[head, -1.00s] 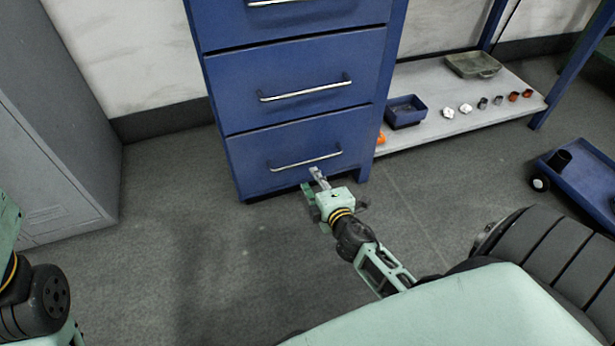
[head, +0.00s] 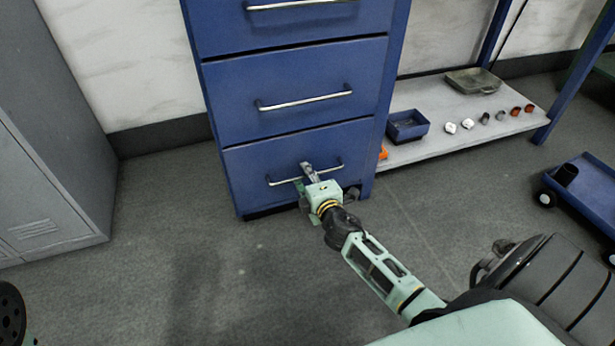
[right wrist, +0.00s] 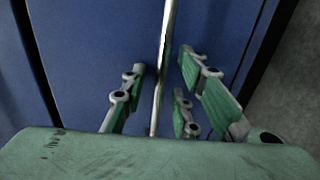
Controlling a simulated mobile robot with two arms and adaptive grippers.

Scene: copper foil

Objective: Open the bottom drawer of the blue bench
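The blue bench (head: 292,72) has a column of drawers, and its bottom drawer (head: 250,160) is closed, with its front flush with the others. A thin metal handle (head: 332,166) runs across that drawer front. My right gripper (head: 306,175) is at the middle of this handle. In the right wrist view the right gripper (right wrist: 160,88) has its fingers apart, with the handle (right wrist: 164,50) running between them. Its fingers do not look closed on the bar. My left gripper is outside the head view; only a dark part of my left arm shows at the lower left edge.
A grey locker (head: 45,130) stands at the left. A low shelf (head: 440,146) right of the drawers holds a blue bin (head: 407,125) and several small parts. A blue cart (head: 590,190) is at the far right. The floor before the drawers is clear.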

